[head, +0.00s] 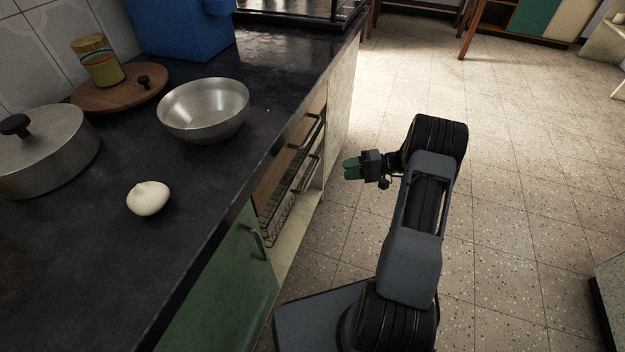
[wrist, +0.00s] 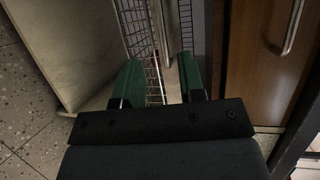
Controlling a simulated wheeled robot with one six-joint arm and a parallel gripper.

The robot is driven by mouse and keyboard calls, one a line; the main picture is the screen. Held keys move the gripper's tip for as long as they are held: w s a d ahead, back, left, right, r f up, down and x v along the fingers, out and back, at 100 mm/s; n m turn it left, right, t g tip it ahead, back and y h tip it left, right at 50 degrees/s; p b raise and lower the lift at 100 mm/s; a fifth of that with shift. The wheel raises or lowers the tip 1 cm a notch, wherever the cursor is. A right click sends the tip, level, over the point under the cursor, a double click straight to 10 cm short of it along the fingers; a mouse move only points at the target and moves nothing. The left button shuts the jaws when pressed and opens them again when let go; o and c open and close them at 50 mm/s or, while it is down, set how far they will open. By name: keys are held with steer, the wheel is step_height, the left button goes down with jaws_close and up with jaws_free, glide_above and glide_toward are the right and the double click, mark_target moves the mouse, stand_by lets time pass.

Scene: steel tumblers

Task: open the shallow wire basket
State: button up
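My gripper (head: 351,168) is open and empty in the head view, in front of the counter's open-shelved bay and pointing at it. In the wrist view its two green fingers (wrist: 160,64) stand apart. Wire baskets sit in the bay below a wooden drawer front. In the wrist view a narrow strip of mesh, seemingly the shallow wire basket (wrist: 186,24), lies beside the wood. A metal bar handle (wrist: 160,38) shows between the fingertips; I cannot tell which basket it belongs to or whether it is touched. A wider mesh (wrist: 137,28) lies left of it.
The wooden drawer front (wrist: 258,60) has its own bar handle (wrist: 292,30). A green cupboard door (head: 222,285) is nearer me. A steel bowl (head: 204,112), an onion-like bulb (head: 148,199) and a lidded pot (head: 45,152) stand on the dark counter.

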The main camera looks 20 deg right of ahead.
mark_target(312, 174)
steer(key=b+x, duration=0.2)
steer(key=x, duration=1)
steer(key=shift+a+b, duration=0.15)
steer(key=shift+b, duration=0.15)
jaws_close()
